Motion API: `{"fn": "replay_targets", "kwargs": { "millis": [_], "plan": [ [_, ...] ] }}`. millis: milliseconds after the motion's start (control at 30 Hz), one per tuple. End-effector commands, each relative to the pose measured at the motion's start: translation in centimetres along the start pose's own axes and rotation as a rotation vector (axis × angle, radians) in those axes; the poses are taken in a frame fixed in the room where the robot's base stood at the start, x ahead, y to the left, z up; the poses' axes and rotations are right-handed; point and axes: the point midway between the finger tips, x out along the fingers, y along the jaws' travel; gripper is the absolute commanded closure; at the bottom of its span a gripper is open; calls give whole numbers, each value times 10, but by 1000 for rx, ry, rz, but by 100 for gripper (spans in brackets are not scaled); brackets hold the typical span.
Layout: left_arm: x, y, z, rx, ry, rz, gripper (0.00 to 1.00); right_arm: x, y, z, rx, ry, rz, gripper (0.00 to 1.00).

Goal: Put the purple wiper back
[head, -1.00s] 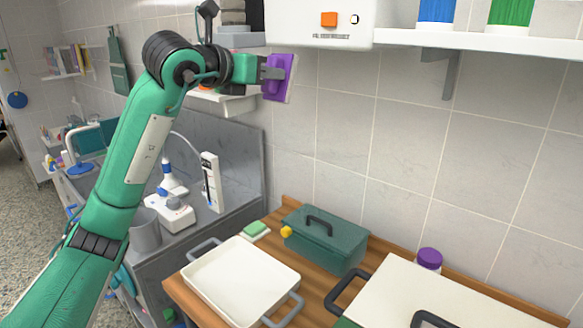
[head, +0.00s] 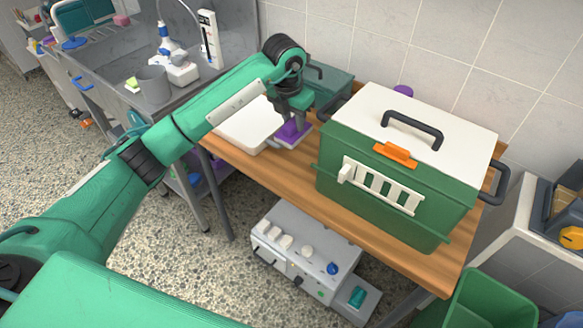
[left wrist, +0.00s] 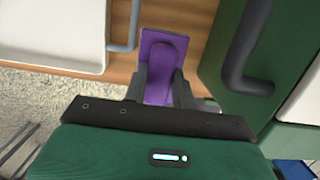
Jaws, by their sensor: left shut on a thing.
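The purple wiper (head: 289,134) is at the wooden table, in the gap between the white tray and the green kennel. My left gripper (head: 293,121) points down and is shut on its handle. In the left wrist view the purple wiper (left wrist: 164,52) shows between the two dark fingers of my left gripper (left wrist: 160,88), with its flat purple plate beyond them over the wood. I cannot tell whether the wiper touches the table. My right gripper is out of view.
The white tray (head: 243,128) lies left of the wiper, partly behind my arm. The green kennel (head: 385,185) with a white lid stands close on the right. A dark green box (head: 330,86) is behind. A grey machine (head: 298,255) sits below the table.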

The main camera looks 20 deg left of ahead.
Motion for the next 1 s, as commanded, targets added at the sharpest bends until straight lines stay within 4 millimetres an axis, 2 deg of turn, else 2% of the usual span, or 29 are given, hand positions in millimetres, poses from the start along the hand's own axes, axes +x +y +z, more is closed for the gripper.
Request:
{"fn": "replay_targets", "kwargs": {
  "millis": [300, 567, 733, 1000],
  "plan": [
    [52, -2, -12, 2, 17, -2, 98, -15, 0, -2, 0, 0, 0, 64],
    [75, -2, -15, 2, 15, -1, 98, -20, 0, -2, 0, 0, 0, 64],
    [99, -2, -19, 1, 15, -3, 98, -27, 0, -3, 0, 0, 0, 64],
    [105, -1, -20, 3, 11, 0, 98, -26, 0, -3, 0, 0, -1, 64]
  ]
}}
